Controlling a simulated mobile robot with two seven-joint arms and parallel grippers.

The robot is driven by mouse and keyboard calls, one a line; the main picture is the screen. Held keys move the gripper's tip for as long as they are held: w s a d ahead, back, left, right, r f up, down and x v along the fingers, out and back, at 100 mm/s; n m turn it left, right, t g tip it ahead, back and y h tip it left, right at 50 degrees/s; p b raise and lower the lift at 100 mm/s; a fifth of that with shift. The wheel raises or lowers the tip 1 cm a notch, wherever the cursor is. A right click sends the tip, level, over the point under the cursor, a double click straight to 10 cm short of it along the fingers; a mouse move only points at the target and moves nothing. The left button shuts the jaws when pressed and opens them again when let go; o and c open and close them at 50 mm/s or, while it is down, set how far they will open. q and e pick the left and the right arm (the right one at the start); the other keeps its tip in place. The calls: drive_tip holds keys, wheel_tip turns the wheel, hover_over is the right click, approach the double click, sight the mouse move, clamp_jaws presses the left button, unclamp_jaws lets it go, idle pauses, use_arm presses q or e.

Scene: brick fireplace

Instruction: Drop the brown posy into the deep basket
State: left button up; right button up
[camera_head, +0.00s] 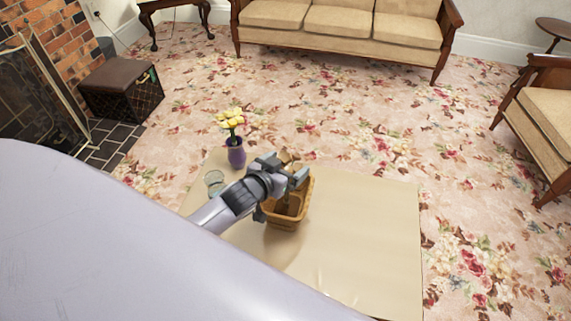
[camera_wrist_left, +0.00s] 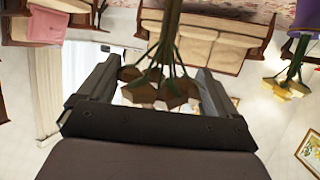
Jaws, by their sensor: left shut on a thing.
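The brown posy (camera_wrist_left: 155,92) has brown blossoms and green stems, and in the left wrist view it stands between the jaws. My left gripper (camera_head: 292,175) is shut on it. In the head view a little of its brown top (camera_head: 287,157) shows behind the gripper. The deep basket (camera_head: 284,224) is tan and woven, and it stands on the table directly below the gripper in the picture. The gripper hides its far left part. A brown shape shows against the basket's inside; I cannot tell how far the posy reaches in. My right gripper is not in view.
A purple vase with yellow flowers (camera_head: 236,152) stands on the table behind and left of the basket. A clear glass (camera_head: 214,182) stands near it. The beige table (camera_head: 360,240) is bare to the right of the basket.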

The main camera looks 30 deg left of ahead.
use_arm(q)
drive_tip(key=shift+f, duration=0.2)
drive_tip(key=o, duration=0.7)
drive_tip(key=shift+r+p, duration=0.3)
drive_tip(key=shift+r, duration=0.25)
drive_tip(key=shift+s+r, duration=0.2)
drive_tip(key=shift+r, duration=0.05)
drive_tip(key=d+p+v, duration=0.1)
drive_tip(key=p+v, duration=0.1)
drive_tip(key=v, duration=0.9)
drive_tip(key=s+d+f+m+g+h, duration=0.1)
drive_tip(key=s+d+f+g, duration=0.2)
drive_tip(key=s+f, duration=0.6)
drive_tip(key=s+d, duration=0.2)
drive_tip(key=shift+s+m, duration=0.3)
drive_tip(key=shift+m, duration=0.1)
drive_tip(key=shift+f, duration=0.1)
